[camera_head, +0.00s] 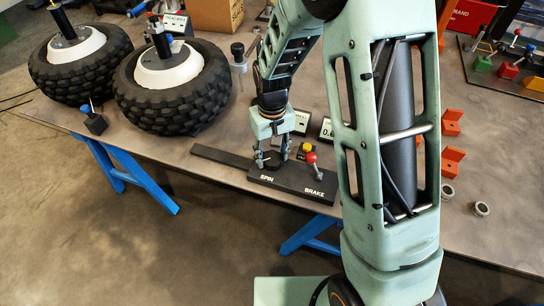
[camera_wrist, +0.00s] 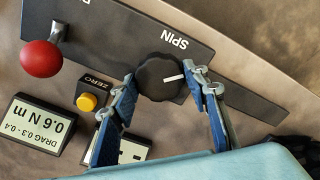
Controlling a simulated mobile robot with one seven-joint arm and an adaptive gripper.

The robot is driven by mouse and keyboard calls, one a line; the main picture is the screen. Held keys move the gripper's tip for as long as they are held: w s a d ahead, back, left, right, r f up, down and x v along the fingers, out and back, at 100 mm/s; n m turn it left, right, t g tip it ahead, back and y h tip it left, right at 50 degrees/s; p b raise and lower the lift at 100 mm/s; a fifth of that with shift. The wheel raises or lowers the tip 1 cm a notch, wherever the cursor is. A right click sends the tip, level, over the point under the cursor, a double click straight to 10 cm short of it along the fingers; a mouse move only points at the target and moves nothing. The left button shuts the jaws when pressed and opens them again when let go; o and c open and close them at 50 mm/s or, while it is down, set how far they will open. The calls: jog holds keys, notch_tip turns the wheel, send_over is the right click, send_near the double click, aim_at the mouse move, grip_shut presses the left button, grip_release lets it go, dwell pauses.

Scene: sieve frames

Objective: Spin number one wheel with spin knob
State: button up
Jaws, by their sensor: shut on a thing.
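The black round spin knob (camera_wrist: 158,72) with a white pointer line sits beside the word SPIN on a dark panel (camera_wrist: 258,104). My gripper (camera_wrist: 166,82) has its two blue-padded fingers on either side of the knob, shut on it. In the head view my gripper (camera_head: 272,160) points down at the SPIN end of the panel (camera_head: 225,161), and its fingers partly hide the knob. Two knobbly black tyres on white hubs, the left wheel (camera_head: 80,70) and the right wheel (camera_head: 172,98), lie on the table. I cannot read which is number one.
A red ball-topped brake lever (camera_wrist: 42,58) and a yellow ZERO button (camera_wrist: 87,102) are close by. A display (camera_wrist: 42,126) reads 0.6 N m, labelled DRAG 0.3 - 0.4. A blue-handled black block (camera_head: 95,122) stands by the right wheel. Orange brackets (camera_head: 452,160) lie at the right.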

aim_at(272, 157)
jog(key=shift+m, duration=1.2)
jog(key=o, duration=1.2)
jog(key=shift+c, duration=0.2)
notch_tip(272, 157, up, 12)
